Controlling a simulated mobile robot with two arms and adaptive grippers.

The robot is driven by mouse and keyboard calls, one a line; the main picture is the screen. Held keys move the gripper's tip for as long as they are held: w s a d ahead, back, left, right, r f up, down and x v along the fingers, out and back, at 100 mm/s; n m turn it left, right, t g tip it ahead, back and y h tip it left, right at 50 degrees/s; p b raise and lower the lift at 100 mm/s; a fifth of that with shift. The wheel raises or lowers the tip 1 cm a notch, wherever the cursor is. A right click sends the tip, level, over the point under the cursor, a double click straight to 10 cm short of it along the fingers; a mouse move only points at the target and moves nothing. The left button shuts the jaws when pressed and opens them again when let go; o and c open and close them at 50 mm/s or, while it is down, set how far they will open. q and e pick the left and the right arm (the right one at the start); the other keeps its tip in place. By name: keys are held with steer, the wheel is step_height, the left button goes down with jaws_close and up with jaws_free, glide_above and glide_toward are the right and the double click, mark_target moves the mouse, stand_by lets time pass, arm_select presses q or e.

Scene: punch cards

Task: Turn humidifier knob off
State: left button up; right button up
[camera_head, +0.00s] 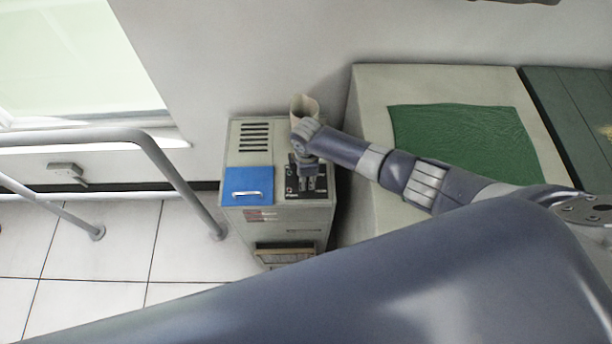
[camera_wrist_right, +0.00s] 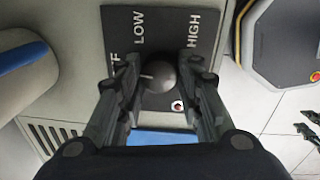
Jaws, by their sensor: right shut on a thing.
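The humidifier (camera_head: 277,214) is a grey box with a blue panel (camera_head: 248,186) and a dark control plate on top. Its round grey knob (camera_wrist_right: 160,78) shows in the wrist view, between the fingers of my right gripper (camera_wrist_right: 158,76). The plate reads LOW, HIGH and a partly hidden label ending in F. A pale mark on the knob's left side faces roughly toward that F label. My right gripper also shows in the head view (camera_head: 308,182), reaching down onto the plate and hiding the knob there. It is shut on the knob.
A pale cylindrical spout (camera_head: 304,107) stands at the humidifier's back edge. A pale block with a green cloth (camera_head: 465,140) stands close on the right. A grey metal rail (camera_head: 160,160) is on the left. Tiled floor (camera_head: 100,260) is open at front left.

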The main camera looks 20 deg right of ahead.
mark_target(307, 181)
steer(key=shift+n, duration=0.5)
steer(key=o, duration=1.1)
steer(key=shift+r, duration=0.1)
steer(key=shift+s+r, duration=0.2)
steer(key=shift+r, duration=2.75)
steer(key=shift+s+r, duration=0.15)
steer(key=shift+r, duration=2.8)
